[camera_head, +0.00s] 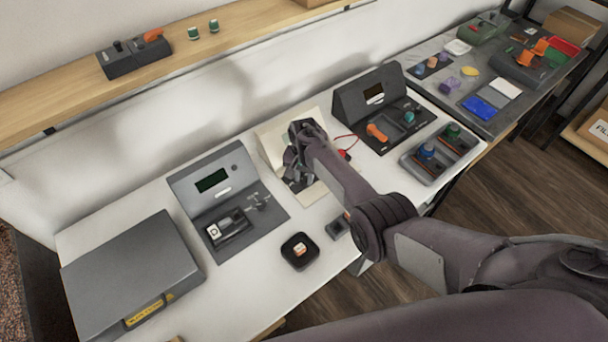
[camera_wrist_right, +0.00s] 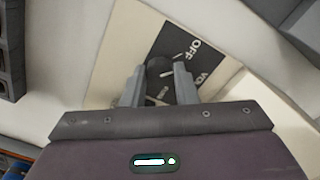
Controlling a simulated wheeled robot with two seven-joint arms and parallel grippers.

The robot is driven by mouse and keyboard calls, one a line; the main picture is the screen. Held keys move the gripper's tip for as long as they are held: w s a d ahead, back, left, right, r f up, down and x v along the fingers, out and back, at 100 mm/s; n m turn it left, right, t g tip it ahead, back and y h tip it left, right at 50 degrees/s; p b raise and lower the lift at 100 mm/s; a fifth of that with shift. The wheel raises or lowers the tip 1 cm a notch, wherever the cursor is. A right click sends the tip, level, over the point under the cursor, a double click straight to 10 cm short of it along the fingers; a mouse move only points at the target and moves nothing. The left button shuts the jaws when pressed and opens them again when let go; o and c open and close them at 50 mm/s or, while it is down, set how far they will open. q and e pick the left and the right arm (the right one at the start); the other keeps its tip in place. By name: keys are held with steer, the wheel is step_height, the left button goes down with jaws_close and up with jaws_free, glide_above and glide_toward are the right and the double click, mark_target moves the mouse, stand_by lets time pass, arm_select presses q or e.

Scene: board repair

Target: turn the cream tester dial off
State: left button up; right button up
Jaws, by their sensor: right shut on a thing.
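The cream tester (camera_head: 270,140) leans at the back of the white workbench, mostly behind my right gripper (camera_head: 295,165). In the right wrist view its cream face (camera_wrist_right: 118,45) bears a dark panel (camera_wrist_right: 180,42) with a white OFF label and other lettering. The round dark dial (camera_wrist_right: 160,70) sits between the fingertips of my right gripper (camera_wrist_right: 160,82), which is shut on it. A small white mark shows on the dial, but I cannot tell which setting it points to. My left gripper is not in view.
A grey tester with a screen (camera_head: 212,180) stands left of the cream tester, and a dark console (camera_head: 360,100) stands right. A red lead (camera_head: 345,153) lies beside my arm. A grey case (camera_head: 130,270) fills the left end. A black dish (camera_head: 300,252) lies in front.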

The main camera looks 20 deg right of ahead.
mark_target(304, 179)
steer(key=shift+w+r+n, duration=0.1)
steer(key=shift+n, duration=1)
steer(key=o, duration=1)
steer(key=shift+r+p, duration=0.6)
steer(key=shift+r, duration=3.25)
steer(key=shift+f, duration=0.1)
